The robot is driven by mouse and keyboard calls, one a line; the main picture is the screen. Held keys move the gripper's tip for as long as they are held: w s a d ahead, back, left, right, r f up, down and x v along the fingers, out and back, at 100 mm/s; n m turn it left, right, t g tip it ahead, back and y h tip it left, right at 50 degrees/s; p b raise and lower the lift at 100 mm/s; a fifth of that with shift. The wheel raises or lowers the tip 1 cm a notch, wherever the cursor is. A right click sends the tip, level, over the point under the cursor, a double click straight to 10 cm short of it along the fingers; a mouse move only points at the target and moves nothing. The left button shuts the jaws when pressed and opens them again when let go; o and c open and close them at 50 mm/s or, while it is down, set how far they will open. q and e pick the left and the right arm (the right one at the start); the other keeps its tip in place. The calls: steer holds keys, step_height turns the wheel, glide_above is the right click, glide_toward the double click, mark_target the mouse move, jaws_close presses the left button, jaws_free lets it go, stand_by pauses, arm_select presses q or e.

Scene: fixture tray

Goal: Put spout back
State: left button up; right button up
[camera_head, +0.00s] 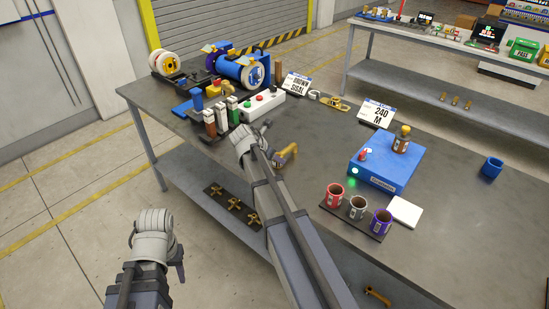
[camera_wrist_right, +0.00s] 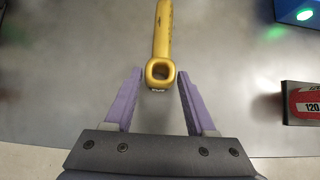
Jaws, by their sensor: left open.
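A yellow, spout-like piece (camera_head: 286,155) lies on the grey table just beyond my right gripper. In the right wrist view the piece (camera_wrist_right: 163,35) shows as a long bar with a ring at its near end. My right gripper (camera_wrist_right: 160,77) is open, with its purple fingertips on either side of the ring and a gap at each side. I cannot tell its height over the piece. In the head view the right wrist hides most of that gripper. My left gripper (camera_head: 178,263) is open and empty, off the table's front side.
A blue box (camera_head: 382,169) with a green light stands right of the piece. Red, grey and purple mugs (camera_head: 357,207) stand on a dark mat, beside a white square (camera_head: 405,212). Bottles (camera_head: 220,118) and a white button box (camera_head: 262,103) stand behind my right wrist. A blue cup (camera_head: 492,167) is far right.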

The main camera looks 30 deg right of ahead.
steer(key=o, duration=0.3)
steer(key=shift+r+p, duration=0.3)
steer(key=p+v, duration=0.9)
steer(key=v, duration=0.3)
steer(key=s+a+f+m+g+y, duration=0.1)
steer(key=s+a+f+m+y, duration=0.1)
steer(key=s+a+m, duration=0.7)
steer(key=s+a+f+m+g+y, duration=0.2)
steer(key=s+a+f+m+y, duration=0.1)
steer(key=s+a+m, duration=0.6)
steer(key=s+a+y, duration=0.1)
steer(key=s+a, duration=0.3)
steer(key=a, duration=0.2)
steer(key=shift+m, duration=0.4)
steer(key=shift+f, duration=0.1)
